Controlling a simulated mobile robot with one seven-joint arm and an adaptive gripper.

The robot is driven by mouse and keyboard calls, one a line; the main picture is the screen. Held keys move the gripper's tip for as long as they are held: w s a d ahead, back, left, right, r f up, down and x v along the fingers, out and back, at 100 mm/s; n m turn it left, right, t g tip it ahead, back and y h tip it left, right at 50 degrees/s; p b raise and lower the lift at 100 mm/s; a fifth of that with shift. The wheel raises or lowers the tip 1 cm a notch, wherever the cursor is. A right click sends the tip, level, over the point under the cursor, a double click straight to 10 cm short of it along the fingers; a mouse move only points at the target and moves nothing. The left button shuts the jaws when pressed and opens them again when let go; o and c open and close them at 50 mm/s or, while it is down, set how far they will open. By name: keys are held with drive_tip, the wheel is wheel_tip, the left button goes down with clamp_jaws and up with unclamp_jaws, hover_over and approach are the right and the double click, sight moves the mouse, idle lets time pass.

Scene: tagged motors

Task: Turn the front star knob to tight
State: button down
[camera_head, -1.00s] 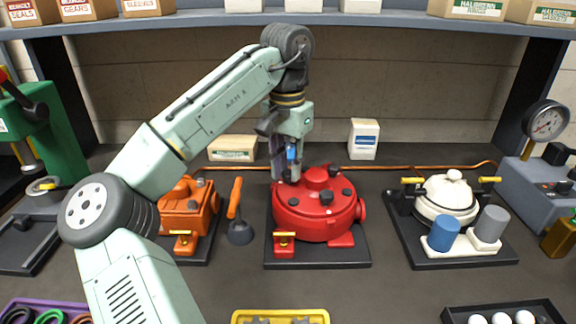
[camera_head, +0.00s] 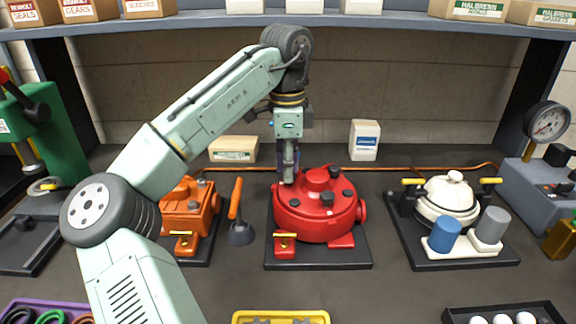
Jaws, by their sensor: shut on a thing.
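The red round motor (camera_head: 315,222) stands on a dark base plate in the middle of the bench. Small dark knobs sit around its lid, such as a near-left one (camera_head: 294,203), a near-middle one (camera_head: 326,198), a right one (camera_head: 348,193) and a back one (camera_head: 334,171). My gripper (camera_head: 288,179) points straight down at the lid's left rear edge. It is shut on a knob there, which the fingers hide. I cannot read any tight mark or tell how far that knob is turned.
An orange motor (camera_head: 188,207) and an orange-handled tool (camera_head: 237,212) stand to the left. A white motor (camera_head: 447,197) with blue and grey cylinders stands to the right. A yellow tray (camera_head: 281,317) is at the front. A shelf (camera_head: 215,18) crosses above.

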drive_tip(key=m, duration=0.5)
drive_tip(key=shift+w+r, duration=0.15)
drive_tip(key=shift+r, duration=0.05)
drive_tip(key=shift+w+m, duration=0.1)
drive_tip(key=shift+m, duration=2.4)
drive_tip(key=c, duration=1.4)
unclamp_jaws()
drive_tip(key=shift+f, duration=0.1)
drive_tip(key=shift+o, duration=0.2)
wheel_tip(320, 180, up, 12)
